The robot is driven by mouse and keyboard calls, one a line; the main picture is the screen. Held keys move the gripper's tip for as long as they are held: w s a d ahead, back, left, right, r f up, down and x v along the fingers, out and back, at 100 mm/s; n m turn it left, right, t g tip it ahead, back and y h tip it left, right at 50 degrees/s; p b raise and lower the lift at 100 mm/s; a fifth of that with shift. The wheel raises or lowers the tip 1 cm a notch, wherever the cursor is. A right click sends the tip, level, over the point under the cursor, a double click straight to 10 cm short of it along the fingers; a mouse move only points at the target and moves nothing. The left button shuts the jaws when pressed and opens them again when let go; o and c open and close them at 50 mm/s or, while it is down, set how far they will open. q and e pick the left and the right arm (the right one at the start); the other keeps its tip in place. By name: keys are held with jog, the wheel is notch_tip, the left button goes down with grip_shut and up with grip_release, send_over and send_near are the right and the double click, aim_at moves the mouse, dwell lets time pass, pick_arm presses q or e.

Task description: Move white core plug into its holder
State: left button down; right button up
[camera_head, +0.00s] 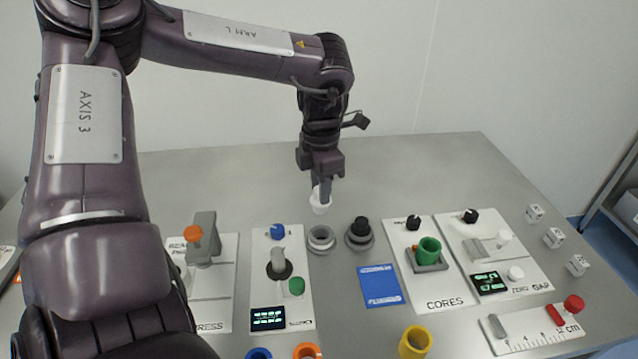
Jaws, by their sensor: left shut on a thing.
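The white core plug (320,205) is a small white cup-like piece in the head view, held at the fingertips of my left gripper (321,188). My left gripper points down and is shut on it, above the back middle of the table. A grey ring-shaped holder (321,239) stands on the table just in front of the plug in the picture, and its opening looks empty. A similar grey holder (359,241) beside it on the right has a black plug (360,225) in it. My right gripper is not in view.
To the left stand a panel with an orange knob (193,233) and one with a grey post (278,262). A blue card (381,286) lies in front. To the right are the CORES panel with a green cylinder (429,250) and a gauge panel (490,252). The table's back is clear.

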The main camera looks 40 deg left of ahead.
aim_at(322, 207)
pick_arm(q)
jog(key=shift+d, duration=0.1)
jog(key=shift+w, duration=0.1)
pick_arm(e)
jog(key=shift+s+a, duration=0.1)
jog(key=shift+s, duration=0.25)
pick_arm(q)
jog(key=shift+d, duration=0.1)
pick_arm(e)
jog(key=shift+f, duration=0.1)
